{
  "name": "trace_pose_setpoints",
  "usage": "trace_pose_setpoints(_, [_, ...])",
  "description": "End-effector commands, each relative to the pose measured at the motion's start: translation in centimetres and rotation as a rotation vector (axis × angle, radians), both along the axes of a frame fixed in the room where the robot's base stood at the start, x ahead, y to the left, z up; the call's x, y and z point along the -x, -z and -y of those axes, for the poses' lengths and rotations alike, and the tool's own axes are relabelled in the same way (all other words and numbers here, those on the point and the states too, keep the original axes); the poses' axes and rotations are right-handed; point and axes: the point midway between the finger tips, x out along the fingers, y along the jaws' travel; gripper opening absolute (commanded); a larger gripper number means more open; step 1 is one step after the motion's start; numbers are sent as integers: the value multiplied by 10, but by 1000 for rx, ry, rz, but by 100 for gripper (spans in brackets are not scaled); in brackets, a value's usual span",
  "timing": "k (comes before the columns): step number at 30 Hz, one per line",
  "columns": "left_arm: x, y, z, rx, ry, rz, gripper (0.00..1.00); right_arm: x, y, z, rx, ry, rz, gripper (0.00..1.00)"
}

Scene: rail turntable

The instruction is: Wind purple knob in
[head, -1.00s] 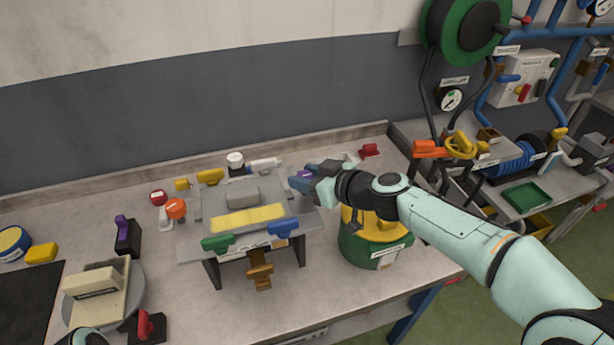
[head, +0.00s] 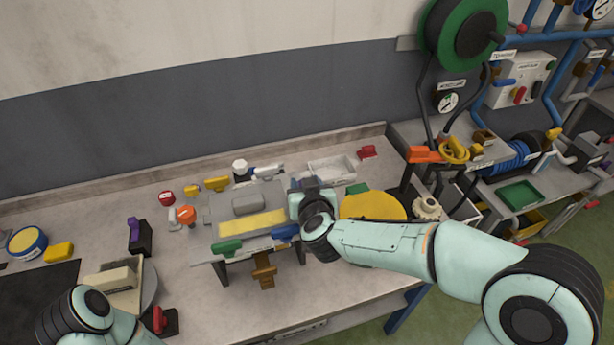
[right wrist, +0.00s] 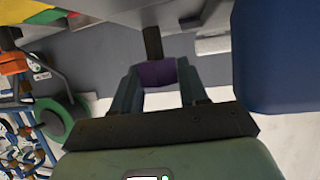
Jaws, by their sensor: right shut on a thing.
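The purple knob (right wrist: 157,73) shows in the right wrist view at the end of a dark shaft, between my two fingers. My right gripper (right wrist: 158,80) is shut on it. In the head view my right gripper (head: 306,188) is at the right side of the grey turntable fixture (head: 222,206), and it hides the knob there. My left arm shows at the bottom left of the head view, but its gripper is not in view.
A blue handle (head: 285,232) and a green handle (head: 227,247) are on the fixture's front edge. A yellow-topped drum (head: 372,206) stands close to the right. A black block with a purple lever (head: 134,230) stands at the left.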

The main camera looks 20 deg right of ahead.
Motion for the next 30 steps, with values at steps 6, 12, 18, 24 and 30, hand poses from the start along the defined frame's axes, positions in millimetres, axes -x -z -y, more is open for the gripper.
trace_pose_setpoints(6, [1, 0, 0, 0, 0, -2, 43, -1, -1, -1, 4, 104, 7, 13])
trace_pose_setpoints(12, [1, 0, 0, 0, 0, -2, 43, 0, -1, -1, 3, 152, 5, 13])
trace_pose_setpoints(18, [1, 0, 0, 0, 0, -2, 43, 1, 0, -1, 4, 164, 3, 13])
trace_pose_setpoints(24, [1, 0, 0, 0, 0, -2, 43, 1, 0, -1, 4, 163, 3, 13])
trace_pose_setpoints(30, [1, 0, 0, 0, 0, -2, 43, 1, 0, -1, 4, 163, 2, 64])
